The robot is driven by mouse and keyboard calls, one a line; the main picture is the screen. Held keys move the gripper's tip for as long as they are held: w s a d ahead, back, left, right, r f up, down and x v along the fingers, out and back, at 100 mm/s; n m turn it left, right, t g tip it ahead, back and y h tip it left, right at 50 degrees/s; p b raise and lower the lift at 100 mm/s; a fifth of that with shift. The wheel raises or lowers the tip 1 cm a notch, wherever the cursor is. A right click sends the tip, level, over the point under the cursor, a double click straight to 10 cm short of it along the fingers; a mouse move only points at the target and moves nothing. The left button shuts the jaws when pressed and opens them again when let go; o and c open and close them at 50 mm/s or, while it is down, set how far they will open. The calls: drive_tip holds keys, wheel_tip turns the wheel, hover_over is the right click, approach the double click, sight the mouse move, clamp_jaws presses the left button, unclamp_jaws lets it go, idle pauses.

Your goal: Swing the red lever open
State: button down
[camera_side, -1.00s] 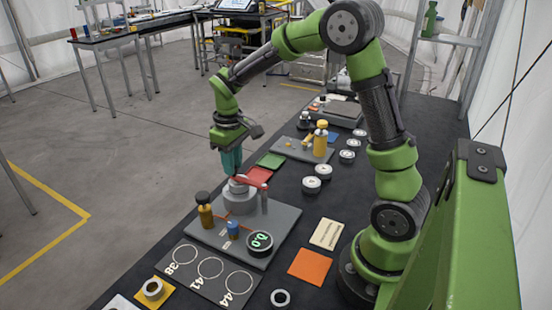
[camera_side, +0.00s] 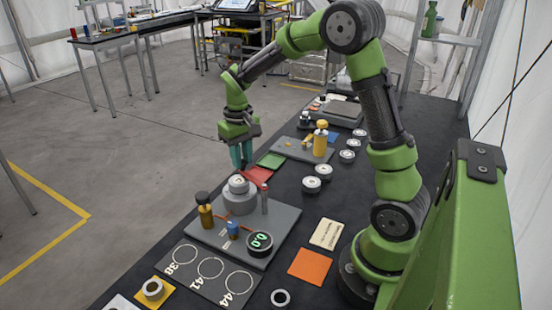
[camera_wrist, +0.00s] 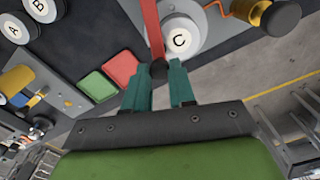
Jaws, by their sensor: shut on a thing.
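The red lever (camera_wrist: 151,28) runs from the top edge of the wrist view down to my gripper (camera_wrist: 160,72), passing beside the white disc marked C (camera_wrist: 181,38). Its dark end lies between my teal fingertips, and my gripper is shut on it. In the side view my gripper (camera_side: 242,163) is just behind the grey round pedestal (camera_side: 240,201) that carries the disc. There the lever reaches from a thin grey post (camera_side: 264,200) toward the fingertips. It is hard to tell from the red square behind it.
Red (camera_wrist: 121,68) and green (camera_wrist: 98,86) squares lie beyond the plate. White discs (camera_side: 323,172) stand to the right.

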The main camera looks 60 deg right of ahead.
drive_tip(key=s+d+m, duration=0.5)
drive_tip(key=s+m, duration=0.3)
drive_tip(key=m, duration=0.5)
drive_tip(key=shift+d+m, duration=0.35)
drive_tip(key=shift+m, duration=0.05)
drive_tip(key=shift+s+r, duration=0.1)
drive_tip(key=shift+s, duration=0.1)
drive_tip(key=c, duration=0.9)
unclamp_jaws()
drive_tip(key=shift+c, duration=0.2)
wheel_tip(320, 180, up, 17)
